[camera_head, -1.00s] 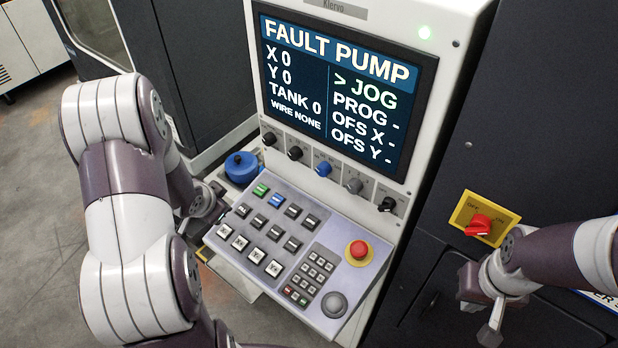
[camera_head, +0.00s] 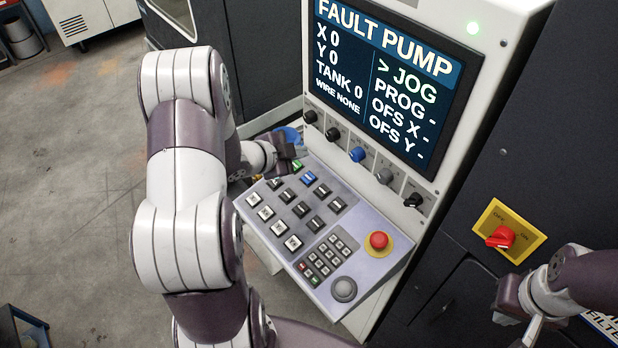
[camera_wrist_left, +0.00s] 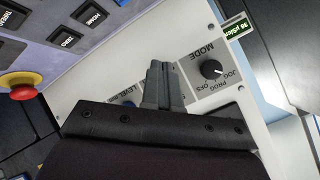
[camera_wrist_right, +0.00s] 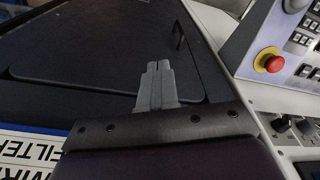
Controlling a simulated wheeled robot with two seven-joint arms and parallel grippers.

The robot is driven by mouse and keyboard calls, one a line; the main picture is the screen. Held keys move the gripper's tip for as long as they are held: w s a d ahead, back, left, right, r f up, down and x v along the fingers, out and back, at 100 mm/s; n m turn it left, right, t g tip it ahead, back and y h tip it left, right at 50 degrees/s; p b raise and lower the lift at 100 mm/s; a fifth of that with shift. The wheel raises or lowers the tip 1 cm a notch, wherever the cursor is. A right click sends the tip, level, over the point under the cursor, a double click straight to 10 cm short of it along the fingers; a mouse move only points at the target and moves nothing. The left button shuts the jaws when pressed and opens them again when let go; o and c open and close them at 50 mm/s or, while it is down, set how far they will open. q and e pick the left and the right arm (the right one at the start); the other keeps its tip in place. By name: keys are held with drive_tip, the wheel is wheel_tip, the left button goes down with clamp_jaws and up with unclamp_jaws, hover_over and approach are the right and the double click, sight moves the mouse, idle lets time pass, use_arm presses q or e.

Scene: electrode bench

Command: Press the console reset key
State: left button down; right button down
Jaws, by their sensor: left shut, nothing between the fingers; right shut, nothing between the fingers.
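Key labels are too small to read in the head view, so I cannot tell which is the reset key. My left gripper (camera_head: 295,152) is shut and empty, by the panel's top-left corner near the green key. In the left wrist view its closed fingers (camera_wrist_left: 158,66) show over the strip with the MODE knob (camera_wrist_left: 211,69). My right gripper (camera_head: 530,334) is shut and empty, right of the console; its fingers (camera_wrist_right: 157,66) show closed.
The screen (camera_head: 388,78) reads FAULT PUMP. A red emergency stop (camera_head: 379,240) sits on the panel's right side. A row of knobs, one blue (camera_head: 357,154), lies under the screen. A red switch on a yellow plate (camera_head: 500,237) is near my right arm. Open floor lies left.

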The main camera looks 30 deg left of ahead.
use_arm(q)
drive_tip(key=b, duration=0.6)
hover_over(308, 178)
drive_tip(key=s, duration=0.2)
drive_tip(key=f, duration=0.7)
drive_tip(key=shift+a+f, duration=0.15)
drive_tip(key=shift+a, duration=0.15)
drive_tip(key=shift+w+f+b, duration=0.2)
drive_tip(key=shift+f+b, duration=0.2)
drive_tip(key=shift+f, duration=0.05)
drive_tip(key=shift+r, duration=0.1)
drive_tip(key=shift+w+f+b, duration=0.1)
drive_tip(key=shift+f+b, duration=0.2)
drive_tip(key=shift+f, duration=0.15)
drive_tip(key=shift+d+f+b, duration=0.1)
drive_tip(key=shift+f+b, duration=0.25)
drive_tip(key=shift+f, duration=0.05)
idle(0.5)
drive_tip(key=shift+r, duration=0.1)
drive_tip(key=shift+r+p, duration=0.7)
drive_tip(key=shift+p, duration=0.05)
